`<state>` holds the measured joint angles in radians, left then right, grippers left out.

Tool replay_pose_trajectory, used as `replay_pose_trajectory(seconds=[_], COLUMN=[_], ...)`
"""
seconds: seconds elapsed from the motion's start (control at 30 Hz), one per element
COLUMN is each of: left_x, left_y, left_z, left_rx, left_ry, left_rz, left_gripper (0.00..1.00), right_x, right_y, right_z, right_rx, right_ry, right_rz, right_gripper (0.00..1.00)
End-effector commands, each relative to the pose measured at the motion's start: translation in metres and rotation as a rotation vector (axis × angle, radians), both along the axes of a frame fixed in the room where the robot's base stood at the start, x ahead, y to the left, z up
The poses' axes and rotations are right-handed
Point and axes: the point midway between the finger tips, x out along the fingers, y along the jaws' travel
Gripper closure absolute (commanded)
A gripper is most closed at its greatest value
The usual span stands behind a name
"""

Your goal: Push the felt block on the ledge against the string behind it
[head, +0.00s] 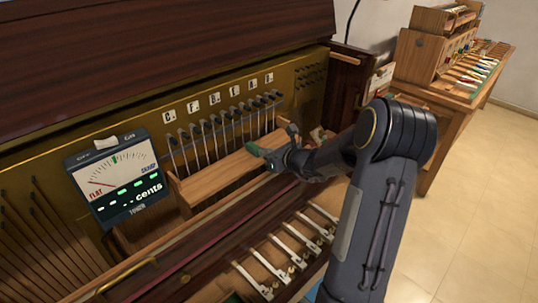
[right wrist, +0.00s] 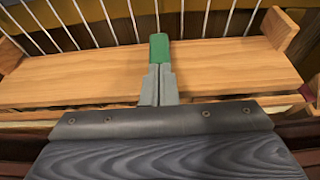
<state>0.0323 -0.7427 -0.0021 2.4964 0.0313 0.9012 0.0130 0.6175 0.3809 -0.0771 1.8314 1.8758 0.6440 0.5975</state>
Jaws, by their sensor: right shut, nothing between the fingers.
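The green felt block (right wrist: 159,47) lies on the wooden ledge (right wrist: 80,80) in the right wrist view, its far end at the ledge's back edge. It also shows in the head view (head: 257,150). The thin upright strings (right wrist: 132,20) stand behind the ledge. One string is about in line with the block; I cannot tell whether they touch. My right gripper (right wrist: 158,72) is shut and empty, its fingertips right at the near end of the block. It reaches over the ledge from the right in the head view (head: 276,158). My left gripper is not in view.
A tuner display (head: 113,178) stands at the ledge's left end. A wooden end piece (right wrist: 278,33) rises at the ledge's right end. Several white keys (head: 280,258) lie below the ledge. A wooden bench (head: 440,92) stands at the back right.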

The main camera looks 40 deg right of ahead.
Motion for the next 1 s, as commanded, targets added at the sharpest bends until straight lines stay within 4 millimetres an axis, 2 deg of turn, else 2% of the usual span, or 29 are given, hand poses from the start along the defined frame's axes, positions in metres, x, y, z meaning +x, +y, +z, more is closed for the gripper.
replay_pose_trajectory(seconds=[0.63, 0.77, 1.0], left_x=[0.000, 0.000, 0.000], left_y=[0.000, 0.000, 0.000], left_z=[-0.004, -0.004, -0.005], left_rx=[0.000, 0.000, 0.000], left_ry=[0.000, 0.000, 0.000], left_rz=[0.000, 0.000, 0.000], left_gripper=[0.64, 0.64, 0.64], right_x=[0.023, 0.019, -0.003], right_y=[0.002, 0.001, -0.001], right_z=[0.000, 0.000, 0.005], right_rx=[0.000, 0.000, -0.002], right_ry=[0.000, 0.000, 0.000], right_rz=[0.001, -0.001, -0.002], right_gripper=[1.00, 1.00, 1.00])
